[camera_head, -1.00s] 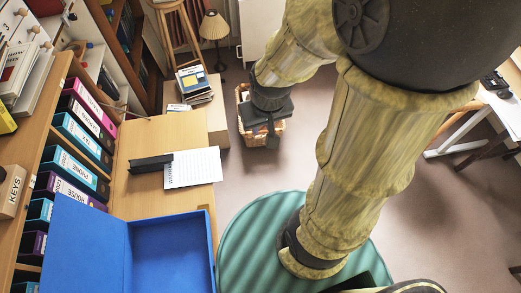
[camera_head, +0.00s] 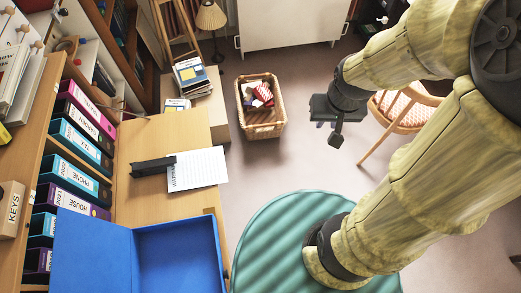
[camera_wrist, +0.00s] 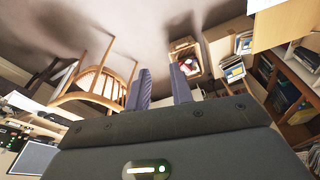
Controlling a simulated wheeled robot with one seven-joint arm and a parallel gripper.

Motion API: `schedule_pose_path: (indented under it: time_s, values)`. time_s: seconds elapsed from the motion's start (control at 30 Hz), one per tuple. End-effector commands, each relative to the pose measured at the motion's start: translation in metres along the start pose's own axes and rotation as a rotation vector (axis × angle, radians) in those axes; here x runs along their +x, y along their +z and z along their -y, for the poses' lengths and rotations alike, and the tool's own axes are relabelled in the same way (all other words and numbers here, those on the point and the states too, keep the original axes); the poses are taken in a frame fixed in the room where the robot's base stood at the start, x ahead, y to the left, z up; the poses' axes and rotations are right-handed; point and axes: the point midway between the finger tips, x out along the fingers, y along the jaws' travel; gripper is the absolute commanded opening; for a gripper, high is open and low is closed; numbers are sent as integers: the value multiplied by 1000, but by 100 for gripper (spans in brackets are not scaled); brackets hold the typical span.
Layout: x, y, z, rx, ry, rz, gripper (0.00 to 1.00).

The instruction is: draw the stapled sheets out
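White printed sheets (camera_head: 198,169) lie flat on the wooden desk. A long black stapler-like tool (camera_head: 152,166) touches or covers their left edge; I cannot tell whether the edge is inside it. My gripper (camera_head: 336,138) is well to the right of the desk, over the floor. In the wrist view, its two fingers (camera_wrist: 160,70) stand apart with nothing between them, so it is open and empty. The sheets do not clearly show in the wrist view.
An open blue box file (camera_head: 180,255) stands on the desk's front part. Labelled binders (camera_head: 75,173) line the shelf at left. A wicker basket (camera_head: 262,130) and a wooden chair (camera_head: 405,112) stand on the floor. A round green rug or seat (camera_head: 285,235) is beside the desk.

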Motion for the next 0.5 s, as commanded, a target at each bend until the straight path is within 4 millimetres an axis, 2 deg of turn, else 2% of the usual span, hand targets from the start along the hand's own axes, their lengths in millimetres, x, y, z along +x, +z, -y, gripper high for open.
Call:
schedule_pose_path:
  time_s: [0.4,0.5]
  values:
    - [0,0,0,-1,0,1,23]
    - [7,0,1,-6,-1,14,23]
